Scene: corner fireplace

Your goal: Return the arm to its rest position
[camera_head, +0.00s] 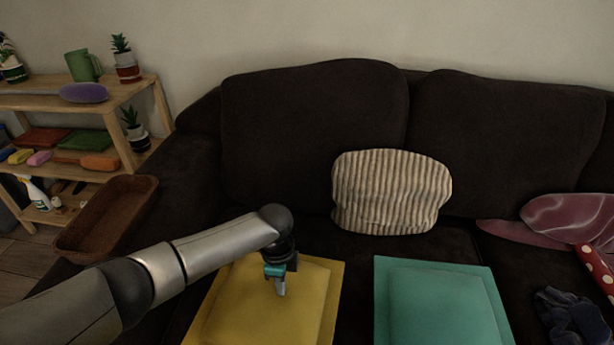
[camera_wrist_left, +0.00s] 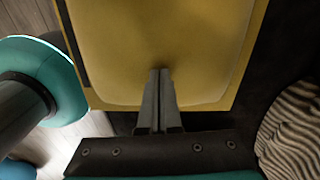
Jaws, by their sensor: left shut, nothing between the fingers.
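My left arm reaches in from the left in the head view. Its gripper (camera_head: 281,290) points down over the yellow cushion-like panel (camera_head: 225,305) in front of the sofa. In the left wrist view the two fingers of the gripper (camera_wrist_left: 160,75) are together, with nothing between them. The yellow panel also shows there (camera_wrist_left: 190,40), beyond the fingertips. I cannot tell whether the fingertips touch it. My right gripper does not show.
A teal panel (camera_head: 440,305) lies to the right of the yellow one. The dark sofa (camera_head: 310,115) holds a striped pillow (camera_head: 391,190) and dark crumpled cloth (camera_head: 568,315). A brown basket (camera_head: 105,215) and wooden shelf (camera_head: 120,92) stand at the left.

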